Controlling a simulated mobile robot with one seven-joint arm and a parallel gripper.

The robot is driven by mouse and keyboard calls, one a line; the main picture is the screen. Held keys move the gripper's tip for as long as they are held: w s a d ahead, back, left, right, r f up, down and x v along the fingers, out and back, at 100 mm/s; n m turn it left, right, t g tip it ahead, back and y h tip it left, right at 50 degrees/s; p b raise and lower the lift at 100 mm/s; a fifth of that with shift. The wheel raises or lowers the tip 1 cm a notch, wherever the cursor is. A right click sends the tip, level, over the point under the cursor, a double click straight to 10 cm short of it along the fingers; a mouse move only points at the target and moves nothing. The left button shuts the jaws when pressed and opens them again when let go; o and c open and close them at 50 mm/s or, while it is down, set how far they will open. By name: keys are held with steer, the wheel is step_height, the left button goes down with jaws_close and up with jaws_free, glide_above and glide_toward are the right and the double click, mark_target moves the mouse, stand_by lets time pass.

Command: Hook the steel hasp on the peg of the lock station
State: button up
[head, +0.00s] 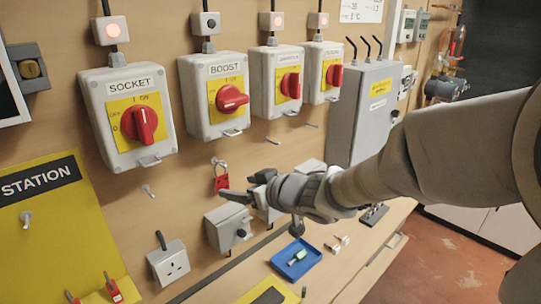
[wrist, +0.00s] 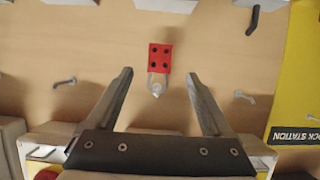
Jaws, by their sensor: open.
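The steel hasp (head: 222,180) has a red body with dark holes and hangs by its metal loop from a wall peg (head: 217,163) below the switch boxes. The wrist view shows the hasp (wrist: 160,58) upside down between my finger lines, its loop around the peg (wrist: 156,90). My gripper (head: 240,188) is open and empty, close to the hasp; I see no contact. Its two fingers (wrist: 160,76) spread on either side of the hasp in the wrist view. The yellow lock station (head: 60,235) is at the left, with a bare peg (head: 26,217); its edge shows in the wrist view (wrist: 295,90).
Red-handled isolator boxes (head: 130,115) line the wall above. Bare pegs (head: 148,190) stick out nearby. A grey box (head: 228,226) and a socket (head: 168,262) sit below. A blue tray (head: 296,260) lies on the bench. Red tags (head: 113,288) hang low on the station.

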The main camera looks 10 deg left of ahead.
mark_target(222, 180)
steer(key=b+x, duration=0.1)
steer(key=x, duration=0.6)
steer(key=shift+w+a+f, duration=0.1)
steer(key=shift+w, duration=0.05)
jaws_close()
steer(key=shift+r, duration=0.2)
steer(key=shift+r+p, duration=0.45)
steer(key=shift+p, duration=0.15)
steer(key=shift+s+d+p, duration=0.6)
steer(key=shift+s+d, duration=0.4)
steer(key=shift+d, duration=0.2)
